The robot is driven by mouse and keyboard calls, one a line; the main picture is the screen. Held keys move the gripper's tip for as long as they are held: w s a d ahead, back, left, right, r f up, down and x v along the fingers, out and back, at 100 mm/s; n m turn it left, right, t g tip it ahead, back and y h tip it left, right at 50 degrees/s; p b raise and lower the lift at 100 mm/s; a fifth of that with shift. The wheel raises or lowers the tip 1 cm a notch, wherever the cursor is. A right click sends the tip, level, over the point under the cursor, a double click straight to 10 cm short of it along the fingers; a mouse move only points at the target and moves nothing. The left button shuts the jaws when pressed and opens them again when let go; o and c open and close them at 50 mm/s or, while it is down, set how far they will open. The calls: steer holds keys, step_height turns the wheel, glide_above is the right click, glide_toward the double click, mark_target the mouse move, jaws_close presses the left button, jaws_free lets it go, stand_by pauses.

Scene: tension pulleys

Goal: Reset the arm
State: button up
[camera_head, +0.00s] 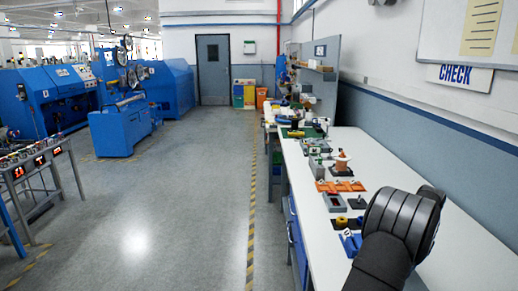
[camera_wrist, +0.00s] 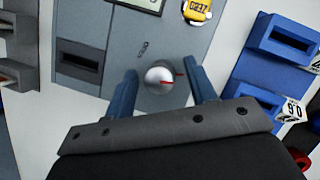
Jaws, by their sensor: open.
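My gripper (camera_wrist: 162,70) shows in the wrist view with its two blue fingers apart. Between and just beyond the fingers is a round silver knob (camera_wrist: 157,77) with a red pointer, on a grey panel (camera_wrist: 194,38). The picture does not show whether the fingers touch the knob; nothing is clearly held. In the head view my dark arm fills the lower right over the bench, and the gripper's fingers cannot be made out there.
A grey block with a dark slot (camera_wrist: 79,62) sits left of the knob. A yellow device (camera_wrist: 198,11) is above, and blue holders (camera_wrist: 278,45) are at right. The white bench (camera_head: 458,251) carries several small fixtures, including an orange tray (camera_head: 341,186). The aisle floor (camera_head: 190,215) is clear.

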steer(key=n, duration=0.2)
steer(key=n+g+h, duration=0.1)
steer(key=n, duration=0.1)
steer(key=shift+n+g, duration=0.3)
steer(key=shift+n, duration=0.1)
steer(key=n+h, duration=0.1)
steer(key=n, duration=0.2)
steer(key=shift+a+n+g, duration=0.1)
steer(key=shift+n+g, duration=0.2)
steer(key=shift+n, duration=0.1)
steer(key=n+h, duration=0.2)
steer(key=n, duration=0.2)
steer(key=shift+n, duration=0.3)
steer(key=n+h, duration=0.1)
steer(key=n, duration=0.2)
steer(key=shift+a+h, duration=0.1)
steer(key=shift+h, duration=0.2)
steer(key=shift+m, duration=0.3)
